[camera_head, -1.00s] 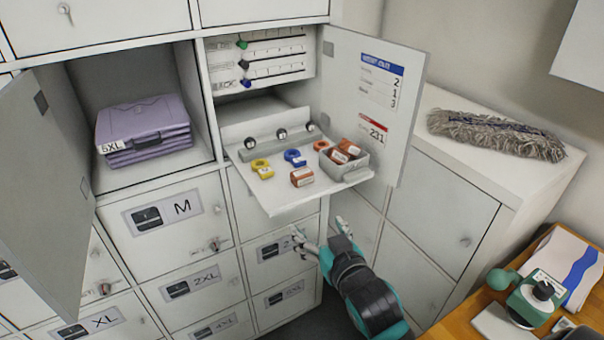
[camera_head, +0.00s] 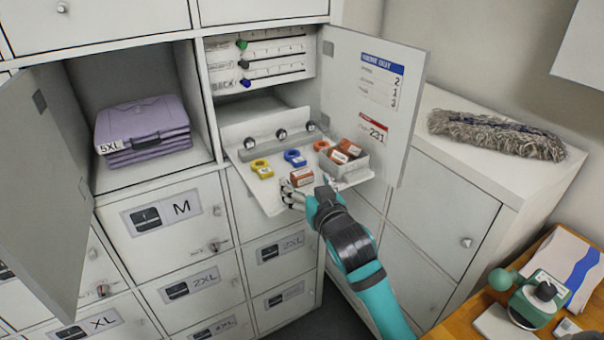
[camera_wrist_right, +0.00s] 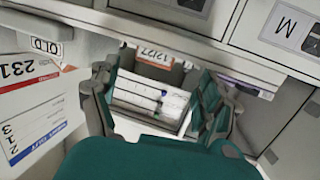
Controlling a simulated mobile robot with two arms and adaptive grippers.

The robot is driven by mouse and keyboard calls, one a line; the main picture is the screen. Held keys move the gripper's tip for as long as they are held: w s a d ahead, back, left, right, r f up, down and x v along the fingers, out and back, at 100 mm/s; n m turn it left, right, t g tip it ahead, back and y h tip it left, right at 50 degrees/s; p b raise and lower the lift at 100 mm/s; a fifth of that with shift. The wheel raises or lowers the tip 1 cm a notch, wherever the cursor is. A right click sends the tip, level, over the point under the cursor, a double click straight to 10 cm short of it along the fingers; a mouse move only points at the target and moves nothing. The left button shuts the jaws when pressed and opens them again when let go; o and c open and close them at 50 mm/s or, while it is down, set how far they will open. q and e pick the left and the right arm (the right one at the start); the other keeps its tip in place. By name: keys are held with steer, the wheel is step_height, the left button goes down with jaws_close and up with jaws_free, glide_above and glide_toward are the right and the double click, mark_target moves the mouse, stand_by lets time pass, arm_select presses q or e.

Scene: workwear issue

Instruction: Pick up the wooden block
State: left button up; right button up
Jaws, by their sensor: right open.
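The wooden block (camera_head: 302,177) is small and orange-brown with a pale label, and lies near the front edge of the pull-out shelf (camera_head: 277,202). In the right wrist view the block (camera_wrist_right: 154,58) shows its label between and beyond the two fingers. My right gripper (camera_head: 307,191) is open at the shelf's front edge, its fingers close to the block and partly hiding its lower part. The right wrist view shows the green fingers of this gripper (camera_wrist_right: 158,82) spread apart with nothing held. I cannot tell whether a finger touches the block. My left gripper is not in view.
A grey bin (camera_head: 344,164) with similar blocks stands right of the block. Blue (camera_head: 295,158) and yellow (camera_head: 262,168) tags lie to its left. The open locker door (camera_head: 372,110) bounds the shelf's right side. Purple folded workwear (camera_head: 143,130) lies in the left locker.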

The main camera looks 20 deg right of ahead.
mark_target(303, 174)
steer(key=x, duration=0.1)
steer(key=p+x, duration=0.1)
steer(key=x, duration=0.1)
steer(key=p+x, duration=0.1)
steer(key=x, duration=0.1)
steer(key=shift+w+d+r, duration=0.1)
steer(key=shift+d+r, duration=0.05)
steer(key=shift+d, duration=0.25)
steer(key=shift+w, duration=0.3)
steer(key=shift+s, duration=0.1)
steer(key=shift+c, duration=0.4)
steer(key=shift+c, duration=1.1)
steer(key=c, duration=0.8)
